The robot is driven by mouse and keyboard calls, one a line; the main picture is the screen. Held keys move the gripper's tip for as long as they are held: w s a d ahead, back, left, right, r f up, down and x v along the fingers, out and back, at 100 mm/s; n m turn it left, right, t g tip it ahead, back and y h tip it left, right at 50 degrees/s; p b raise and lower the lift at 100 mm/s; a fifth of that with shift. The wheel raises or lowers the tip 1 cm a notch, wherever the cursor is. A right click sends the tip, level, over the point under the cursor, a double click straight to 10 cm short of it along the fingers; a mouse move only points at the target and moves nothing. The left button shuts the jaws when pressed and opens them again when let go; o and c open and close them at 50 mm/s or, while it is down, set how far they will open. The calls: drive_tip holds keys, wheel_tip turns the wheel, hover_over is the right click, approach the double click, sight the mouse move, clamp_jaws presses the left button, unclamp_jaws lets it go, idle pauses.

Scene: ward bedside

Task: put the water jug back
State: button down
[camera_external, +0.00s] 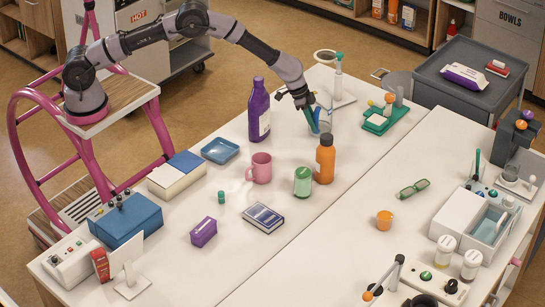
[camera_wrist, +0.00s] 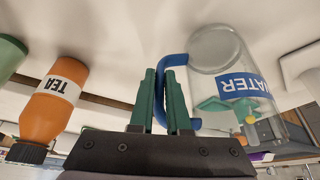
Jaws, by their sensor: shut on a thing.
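The water jug (camera_wrist: 222,62) is clear with a blue WATER label and a blue handle (camera_wrist: 172,62). In the wrist view it appears upside down, right of the fingers. My gripper (camera_wrist: 165,82) has green fingers shut on the blue handle, which passes between them. In the external view my gripper (camera_external: 312,118) reaches down at the back of the white table, and the jug (camera_external: 326,120) is partly hidden by it. I cannot tell whether the jug's base touches the table.
An orange TEA bottle (camera_external: 325,160) stands just in front of the jug, and a purple bottle (camera_external: 259,108) stands to its left. A green can (camera_external: 302,181) and pink mug (camera_external: 260,168) are nearer.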

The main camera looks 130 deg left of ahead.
drive_tip(key=shift+f, duration=0.1)
drive_tip(key=c, duration=0.9)
unclamp_jaws()
drive_tip(key=v, duration=1.2)
